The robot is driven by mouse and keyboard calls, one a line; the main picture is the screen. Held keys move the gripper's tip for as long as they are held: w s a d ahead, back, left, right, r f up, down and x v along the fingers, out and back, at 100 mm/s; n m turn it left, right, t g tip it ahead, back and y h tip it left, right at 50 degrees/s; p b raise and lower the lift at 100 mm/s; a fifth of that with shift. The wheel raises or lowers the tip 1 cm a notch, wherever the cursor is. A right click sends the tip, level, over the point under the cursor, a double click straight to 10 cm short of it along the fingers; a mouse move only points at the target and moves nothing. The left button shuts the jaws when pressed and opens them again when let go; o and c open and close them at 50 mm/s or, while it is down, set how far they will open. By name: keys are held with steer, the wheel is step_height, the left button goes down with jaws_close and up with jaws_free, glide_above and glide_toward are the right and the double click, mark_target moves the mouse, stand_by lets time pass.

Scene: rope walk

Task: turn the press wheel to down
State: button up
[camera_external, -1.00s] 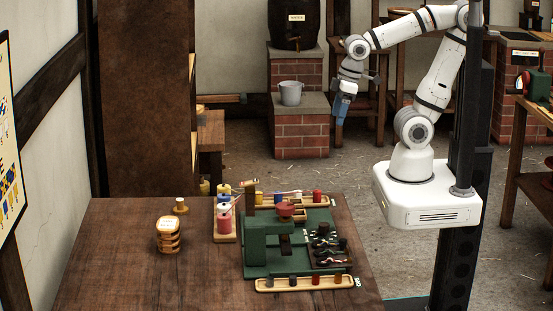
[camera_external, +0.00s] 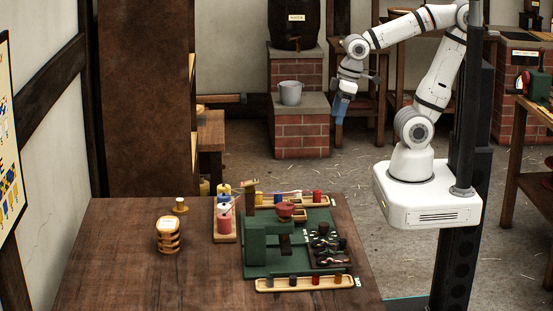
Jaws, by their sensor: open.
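A green press (camera_external: 262,247) stands on a green base plate on the wooden table. A red, round part (camera_external: 285,211) sits at the top of the press and looks like its wheel. Its marking or turned position is too small to tell. My gripper (camera_external: 339,112) hangs in the air above and behind the table, to the upper right of the press. It points downward, is well apart from the press, and is open and empty. The fingers look bluish and are small in this view.
A dark tray of small parts (camera_external: 327,250) lies right of the press. A wooden tray with several pegs (camera_external: 305,284) lies in front. Spools (camera_external: 224,220) stand to the left, with a stacked wooden piece (camera_external: 168,236) farther left. The table's left part (camera_external: 115,260) is clear.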

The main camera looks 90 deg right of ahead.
steer(key=w+a+r+n+g+p, duration=0.1)
steer(key=w+a+r+n, duration=0.2)
steer(key=w+a, duration=0.6)
steer(key=n+g+p, duration=0.2)
steer(key=n, duration=0.4)
glide_above(285, 205)
step_height(285, 205, down, 6)
steer(key=shift+r, duration=0.2)
steer(key=shift+a+f, duration=0.15)
steer(key=shift+f, duration=0.05)
step_height(285, 205, down, 8)
steer(key=shift+r+p, duration=0.25)
steer(key=shift+p, duration=0.5)
steer(key=shift+c, duration=0.5)
steer(key=c, duration=0.9)
